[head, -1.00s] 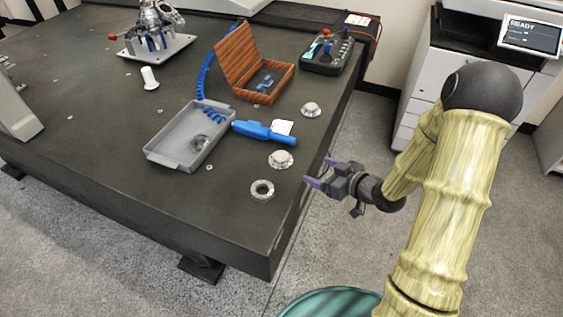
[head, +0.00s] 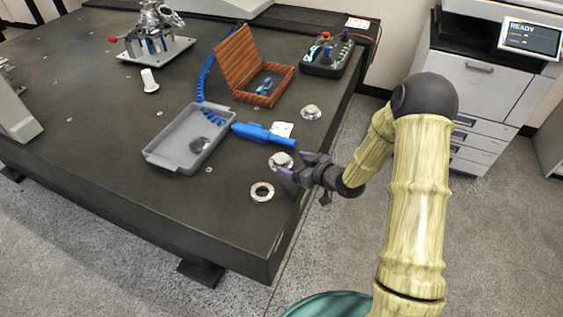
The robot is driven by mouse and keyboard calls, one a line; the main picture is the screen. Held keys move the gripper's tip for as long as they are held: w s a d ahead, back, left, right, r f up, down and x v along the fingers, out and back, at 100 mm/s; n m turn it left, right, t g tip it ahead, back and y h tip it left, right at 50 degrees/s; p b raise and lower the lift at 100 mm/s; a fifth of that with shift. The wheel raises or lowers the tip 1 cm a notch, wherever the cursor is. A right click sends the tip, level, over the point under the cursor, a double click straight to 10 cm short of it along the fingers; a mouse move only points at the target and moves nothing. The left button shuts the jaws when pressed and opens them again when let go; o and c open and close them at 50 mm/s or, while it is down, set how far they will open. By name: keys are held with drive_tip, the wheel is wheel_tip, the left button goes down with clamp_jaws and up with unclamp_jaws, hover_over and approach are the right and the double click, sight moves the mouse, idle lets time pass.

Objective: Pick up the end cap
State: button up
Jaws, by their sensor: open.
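Two silvery flanged caps lie on the dark table; which one is the end cap I cannot tell for sure. The nearer flanged cap (head: 276,160) sits by the table's right edge, partly hidden behind my gripper. The farther flanged cap (head: 310,112) lies beyond it, clear of everything. A flat silvery ring (head: 262,192) with an open hole lies in front of the nearer cap. My gripper (head: 291,165) is open, its purple-tipped fingers pointing left at the nearer cap. I cannot tell whether they touch it. Nothing shows between the fingers.
A grey tray (head: 154,157) with a small dark part stands left of the caps. A blue handheld tool (head: 262,132) lies between tray and caps. An open wooden box (head: 290,77) and a control pendant (head: 327,68) are farther back. The table's front corner is bare.

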sight(283, 159)
drive_tip(key=shift+w+a+f, duration=0.2)
drive_tip(key=shift+w+a, duration=0.15)
drive_tip(key=shift+a, duration=0.05)
drive_tip(key=shift+x, duration=2.6)
drive_tip(key=shift+a+r, duration=0.1)
drive_tip(key=shift+s, duration=0.15)
drive_tip(key=c, duration=1.3)
